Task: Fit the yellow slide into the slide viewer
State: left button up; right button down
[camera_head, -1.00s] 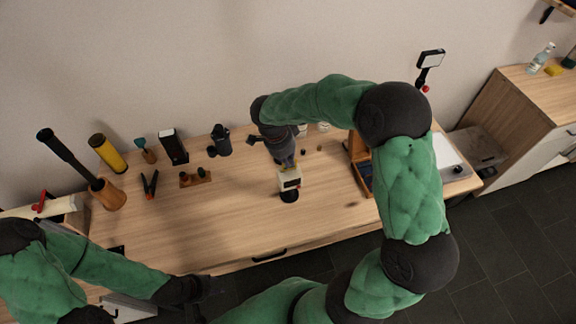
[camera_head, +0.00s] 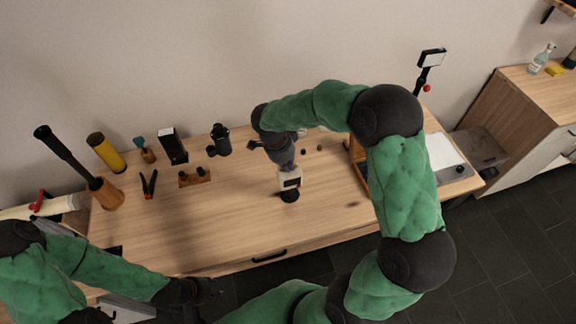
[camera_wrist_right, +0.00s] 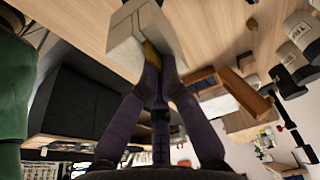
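The slide viewer (camera_head: 290,182) is a small pale box with a dark window, on a dark round base near the middle of the table. Its pale body (camera_wrist_right: 142,38) fills the top of the right wrist view. My right gripper (camera_head: 287,165) is at the viewer's top, pointing down. In the wrist view its purple fingers (camera_wrist_right: 160,65) are close together on the yellow slide (camera_wrist_right: 152,56), which shows as a small yellow patch against the viewer. How deep the slide sits is hidden. My left gripper (camera_head: 212,289) is at the table's front edge, far from the viewer; its fingers are unclear.
Several items line the back left, including a yellow cylinder (camera_head: 106,152), a dark upright box (camera_head: 173,146) and a small wooden rack (camera_head: 194,177). A wooden box (camera_head: 357,155) stands right of the viewer, partly behind my right arm. The front middle of the table is clear.

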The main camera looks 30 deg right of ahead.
jog(key=shift+s+a+f, duration=0.2)
jog(key=shift+s+f, duration=0.3)
jog(key=shift+f, duration=0.3)
jog(key=c, duration=1.4)
grip_release()
jog(key=shift+c, duration=0.2)
jog(key=shift+w+d+f, duration=0.15)
jog(key=shift+r+p, duration=0.45)
jog(key=shift+r, duration=0.05)
jog(key=p+v, duration=0.2)
jog(key=v, duration=1.1)
jog(key=shift+w+d, duration=0.2)
jog(key=shift+w, duration=0.15)
